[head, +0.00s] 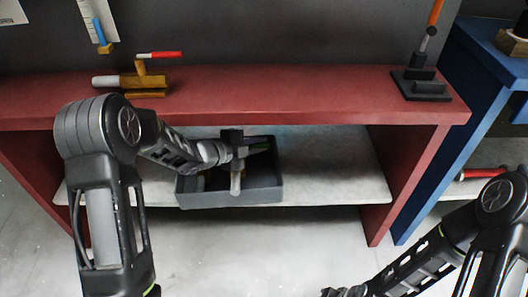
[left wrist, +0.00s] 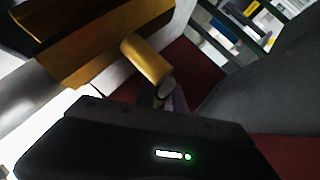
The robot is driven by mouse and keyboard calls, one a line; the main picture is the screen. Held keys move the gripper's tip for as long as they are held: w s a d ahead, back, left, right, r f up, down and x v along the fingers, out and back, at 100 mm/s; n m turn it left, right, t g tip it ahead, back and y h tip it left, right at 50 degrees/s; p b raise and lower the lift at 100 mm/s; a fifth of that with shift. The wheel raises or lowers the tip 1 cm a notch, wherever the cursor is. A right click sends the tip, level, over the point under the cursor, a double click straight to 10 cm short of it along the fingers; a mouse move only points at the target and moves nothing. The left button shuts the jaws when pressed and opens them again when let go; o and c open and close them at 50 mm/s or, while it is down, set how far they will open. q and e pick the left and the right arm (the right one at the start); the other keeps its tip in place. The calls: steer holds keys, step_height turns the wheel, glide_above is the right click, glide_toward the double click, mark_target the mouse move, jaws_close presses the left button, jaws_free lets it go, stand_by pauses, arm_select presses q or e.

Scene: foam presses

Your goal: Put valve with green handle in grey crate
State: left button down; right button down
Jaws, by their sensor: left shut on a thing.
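The grey crate (head: 268,195) stands on the pale lower shelf under the red table. My left gripper (head: 236,150) is over the crate, at about its rim, and shut on a valve. A grey pipe end of this valve (head: 236,182) points down into the crate, and a little green shows to the right of the jaws. In the left wrist view, a brass valve body (left wrist: 110,40) with a grey pipe fills the upper left, close to the camera; its handle is not clear there. My right gripper (head: 345,292) is at the bottom edge, cut off, and its jaws cannot be made out.
A brass valve with a red handle (head: 130,81) lies on the red tabletop (head: 280,88). A blue-handled thing (head: 99,32) is at the back left. A black press with an orange lever (head: 421,84) stands at the table's right end, beside a blue table (head: 482,60). The shelf right of the crate is clear.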

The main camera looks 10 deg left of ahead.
arm_select(q)
steer(key=shift+w+d+r, duration=0.1)
steer(key=shift+w+d, duration=0.6)
steer(key=shift+w, duration=0.35)
step_height(320, 180, down, 4)
steer(key=shift+r+b, duration=0.25)
steer(key=shift+b, duration=0.65)
steer(key=shift+f, duration=0.1)
steer(key=shift+f, duration=0.15)
steer(key=c, duration=1.4)
jaws_free()
steer(key=shift+s, duration=0.1)
